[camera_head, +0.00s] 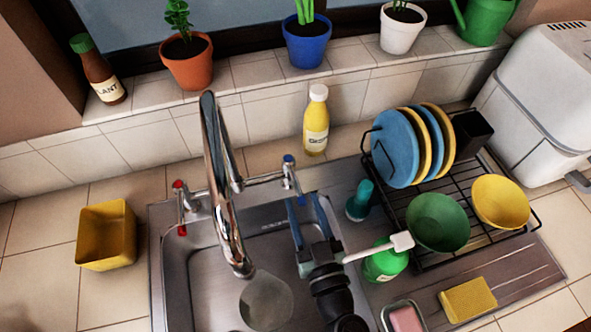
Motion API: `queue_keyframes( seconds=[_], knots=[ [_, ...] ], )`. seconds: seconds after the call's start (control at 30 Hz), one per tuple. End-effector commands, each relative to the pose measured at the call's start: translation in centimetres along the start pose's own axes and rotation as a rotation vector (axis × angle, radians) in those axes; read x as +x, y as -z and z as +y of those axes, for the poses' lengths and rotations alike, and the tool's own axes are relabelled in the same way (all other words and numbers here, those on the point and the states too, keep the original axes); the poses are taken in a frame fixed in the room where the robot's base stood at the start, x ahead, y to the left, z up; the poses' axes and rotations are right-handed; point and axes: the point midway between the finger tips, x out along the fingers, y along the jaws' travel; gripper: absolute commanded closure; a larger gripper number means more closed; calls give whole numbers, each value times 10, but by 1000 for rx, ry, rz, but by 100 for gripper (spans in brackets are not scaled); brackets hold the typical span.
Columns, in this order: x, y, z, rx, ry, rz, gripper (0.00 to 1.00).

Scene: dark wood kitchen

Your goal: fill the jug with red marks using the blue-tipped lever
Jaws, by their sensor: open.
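The tap's blue-tipped lever (290,174) stands at the right of the tap, with a blue cap on top and a blue tip at its lower end. My gripper (305,203) is open, its two blue-grey fingers pointing up the picture. The lever's lower tip shows between the fingertips; I cannot tell whether they touch it. The chrome spout (222,190) arches over the sink. Below its mouth is a pale, see-through round shape (266,300), partly behind the spout end. It may be the jug, but I see no red marks on it.
A red-tipped lever (181,205) stands left of the spout. A white-headed brush (402,241), green bottle (385,264) and teal bottle (360,201) are close right of my gripper. A dish rack (437,265) is further right. A yellow container (107,235) stands left of the sink.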

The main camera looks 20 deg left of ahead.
Motion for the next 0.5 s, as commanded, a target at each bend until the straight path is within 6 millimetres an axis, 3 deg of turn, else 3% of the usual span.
queue_keyframes(
  seconds=[0.2, 0.5],
  knots=[
    [46, 3, 0, 0, 3, 1, 52],
    [73, 1, 0, 0, 0, 0, 52]
  ],
)
